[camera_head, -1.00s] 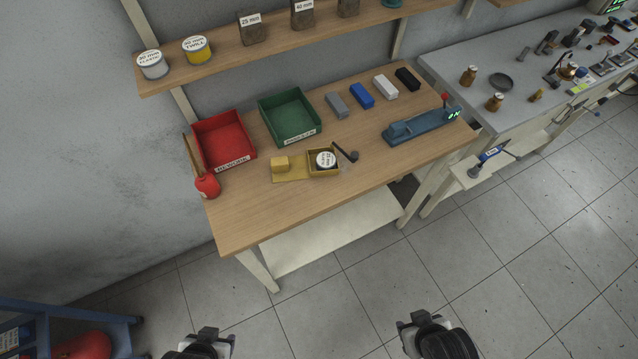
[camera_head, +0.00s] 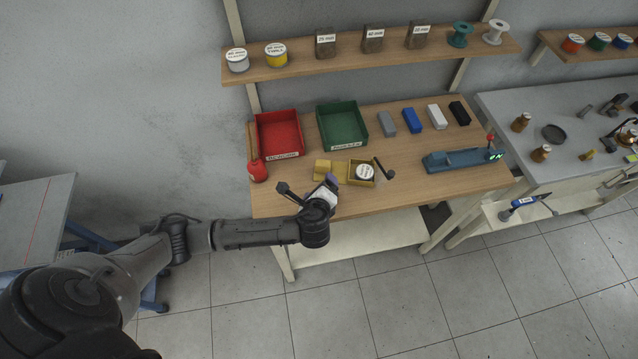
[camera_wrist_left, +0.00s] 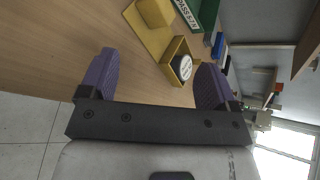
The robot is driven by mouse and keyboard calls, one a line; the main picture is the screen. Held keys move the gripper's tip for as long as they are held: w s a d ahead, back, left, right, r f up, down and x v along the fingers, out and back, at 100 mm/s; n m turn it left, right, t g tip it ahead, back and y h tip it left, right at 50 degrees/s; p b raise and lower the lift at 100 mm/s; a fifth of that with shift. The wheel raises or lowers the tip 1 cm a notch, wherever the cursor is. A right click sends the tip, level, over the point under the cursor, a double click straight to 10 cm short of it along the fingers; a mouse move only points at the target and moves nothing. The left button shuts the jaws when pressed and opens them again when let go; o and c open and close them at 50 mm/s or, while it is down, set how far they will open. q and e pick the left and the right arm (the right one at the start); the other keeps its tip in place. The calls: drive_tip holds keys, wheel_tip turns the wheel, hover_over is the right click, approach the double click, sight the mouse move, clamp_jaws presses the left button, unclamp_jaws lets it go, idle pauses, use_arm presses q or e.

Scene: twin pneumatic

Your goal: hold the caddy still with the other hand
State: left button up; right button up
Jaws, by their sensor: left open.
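The yellow caddy (camera_head: 371,183) sits on the wooden bench, an open box with a round white-labelled tin (camera_head: 365,172) inside. A yellow block (camera_head: 322,168) on a flat plate lies at its left. The caddy also shows in the left wrist view (camera_wrist_left: 172,48), ahead of the fingers. My left gripper (camera_head: 309,188) is open and empty at the bench's front edge, in front of the caddy and apart from it. Its purple fingers (camera_wrist_left: 158,65) spread wide in the left wrist view. My right gripper is out of view.
A red tray (camera_head: 278,153) and a green tray (camera_head: 343,147) stand behind the caddy. A dark-handled tool (camera_head: 388,173) lies by its right side. Several small blocks and a blue fixture (camera_head: 460,160) are farther right. A red bottle (camera_head: 258,171) stands at left.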

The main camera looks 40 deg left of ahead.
sight(324, 161)
use_arm(q)
drive_tip(key=m, duration=0.1)
drive_tip(key=a+f+m, duration=0.1)
drive_tip(key=m, duration=0.3)
drive_tip(key=shift+w+a+f+t+y, duration=0.15)
drive_tip(key=shift+w+f+t+y, duration=0.05)
drive_tip(key=shift+w+t+y, duration=0.1)
drive_tip(key=shift+w+a+f+m, duration=0.1)
drive_tip(key=shift+m, duration=0.9)
drive_tip(key=m, duration=0.3)
drive_tip(key=shift+w+t, duration=0.15)
drive_tip(key=shift+t, duration=0.15)
drive_tip(key=shift+w+f, duration=0.1)
drive_tip(key=shift+m, duration=0.3)
drive_tip(key=b+x, duration=0.2)
drive_tip(key=x, duration=1.1)
drive_tip(key=shift+w+a, duration=0.2)
